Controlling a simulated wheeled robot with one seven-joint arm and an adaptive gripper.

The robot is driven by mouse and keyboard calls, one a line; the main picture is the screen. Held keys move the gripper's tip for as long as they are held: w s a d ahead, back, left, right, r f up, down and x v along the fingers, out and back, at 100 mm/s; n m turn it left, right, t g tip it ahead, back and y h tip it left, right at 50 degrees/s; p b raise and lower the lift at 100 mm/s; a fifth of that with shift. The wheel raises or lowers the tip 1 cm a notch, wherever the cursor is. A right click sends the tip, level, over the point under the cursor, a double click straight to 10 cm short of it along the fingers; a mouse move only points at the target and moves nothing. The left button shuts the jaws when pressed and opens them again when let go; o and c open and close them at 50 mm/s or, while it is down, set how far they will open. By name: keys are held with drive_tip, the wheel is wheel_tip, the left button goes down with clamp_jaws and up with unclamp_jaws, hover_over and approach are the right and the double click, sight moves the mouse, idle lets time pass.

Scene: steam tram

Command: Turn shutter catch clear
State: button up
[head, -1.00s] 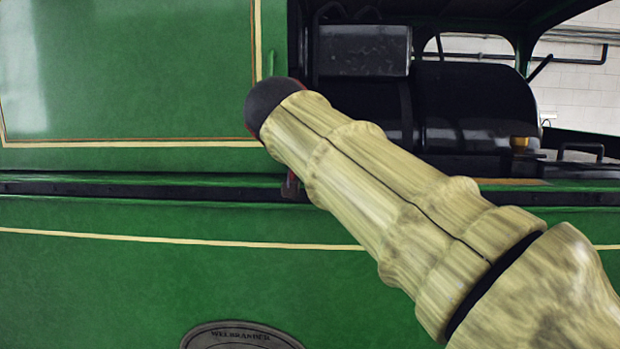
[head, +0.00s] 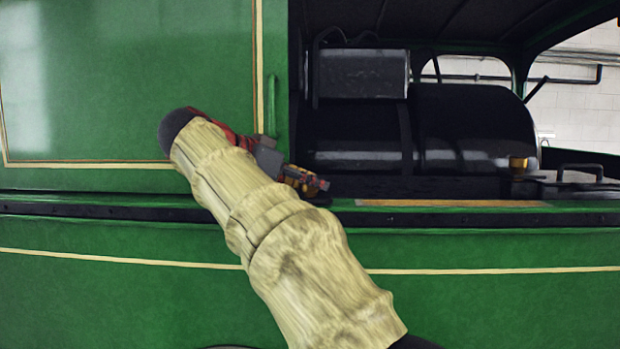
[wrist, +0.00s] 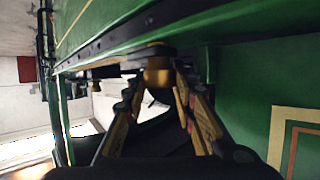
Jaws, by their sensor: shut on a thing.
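The shutter catch (wrist: 158,76) shows in the wrist view as a small brass-coloured piece below a dark plate, at the sill's edge. My gripper (wrist: 157,92) has its yellow-and-black fingers on both sides of it and is shut on it. In the head view my gripper (head: 320,187) is at the lower left corner of the tram's window opening, just above the sill. The catch itself is hidden or too small to make out there. The green shutter panel (head: 120,75) with cream lining stands left of the opening.
A green upright handle (head: 271,105) is on the panel's edge, close above my gripper. The dark sill (head: 450,217) runs along below the opening. Inside are a black boiler (head: 470,125), a dark box (head: 362,73) and a brass cylinder (head: 518,163).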

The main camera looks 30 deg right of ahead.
drive_tip(key=shift+f, duration=0.1)
idle(0.4)
drive_tip(key=o, duration=1.1)
drive_tip(key=v, duration=0.8)
drive_tip(key=shift+w, duration=0.1)
